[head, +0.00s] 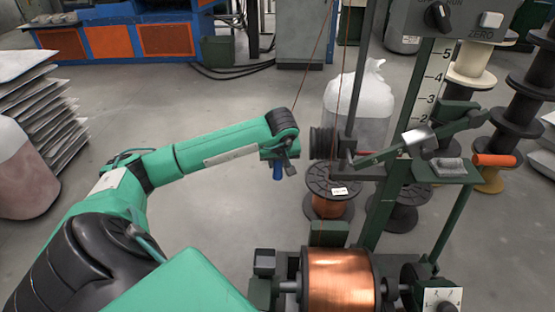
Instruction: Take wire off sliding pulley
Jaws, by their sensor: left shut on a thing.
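The dark grooved sliding pulley (322,143) sits on the left of the slide bracket on the upright post. My left gripper (285,160) is just left of the pulley, apart from it, and shut. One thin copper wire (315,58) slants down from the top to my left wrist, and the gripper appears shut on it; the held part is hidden. Another stretch of wire (355,60) runs down near the post and behind the pulley area. Whether wire still lies in the pulley groove is too small to tell. My right gripper is not in view.
A full copper spool (340,280) is mounted low at the front. A floor spool (328,192) and a wrapped white sack (358,105) stand behind the pulley. A lever with an orange handle (494,160) and stacked black spools (520,110) are right. Floor at left centre is clear.

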